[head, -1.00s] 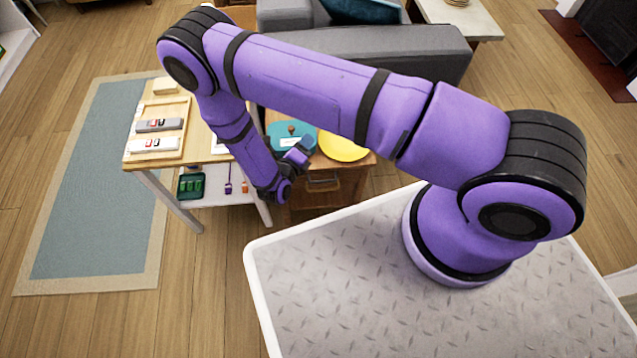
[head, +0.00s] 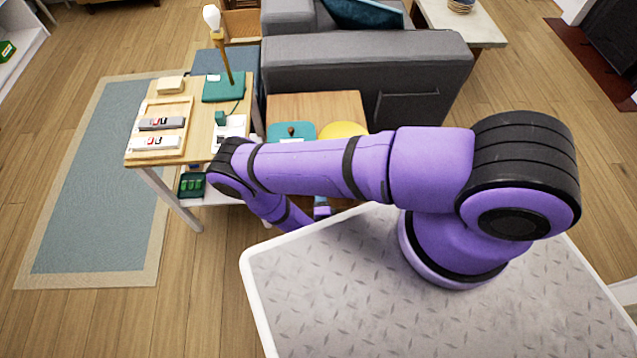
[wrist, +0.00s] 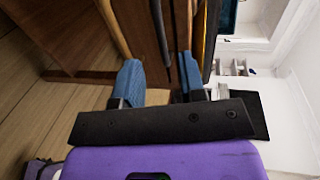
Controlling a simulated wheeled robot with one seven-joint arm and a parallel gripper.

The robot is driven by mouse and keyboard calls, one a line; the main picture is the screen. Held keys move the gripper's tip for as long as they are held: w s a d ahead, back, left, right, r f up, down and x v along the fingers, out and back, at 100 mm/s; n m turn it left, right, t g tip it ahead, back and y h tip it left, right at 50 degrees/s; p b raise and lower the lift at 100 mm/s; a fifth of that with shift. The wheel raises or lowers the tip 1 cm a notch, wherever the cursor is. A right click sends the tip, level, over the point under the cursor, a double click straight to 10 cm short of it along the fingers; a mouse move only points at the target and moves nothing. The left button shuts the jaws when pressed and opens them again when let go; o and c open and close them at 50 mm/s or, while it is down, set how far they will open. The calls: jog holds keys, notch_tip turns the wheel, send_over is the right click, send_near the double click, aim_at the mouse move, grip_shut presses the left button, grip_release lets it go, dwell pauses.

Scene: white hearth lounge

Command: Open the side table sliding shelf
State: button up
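The wooden side table (head: 315,105) stands against the grey sofa, with a teal item (head: 290,132) and a yellow round item (head: 343,131) on top. In the head view my arm hides its front and the sliding shelf. My gripper (head: 322,208) is mostly hidden there, low before the table. In the wrist view the brown table front (wrist: 70,35) appears turned on its side. My gripper (wrist: 160,82) has two blue fingers spread apart, close to the front. A dark bar (wrist: 159,30), seemingly a handle, runs toward the gap between them; I cannot tell whether they touch it.
The grey sofa (head: 370,60) blocks the back. Open floor lies at the left front.

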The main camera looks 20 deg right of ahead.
jog(key=x, duration=0.8)
jog(key=shift+w, duration=0.1)
jog(key=shift+c, duration=0.4)
grip_shut()
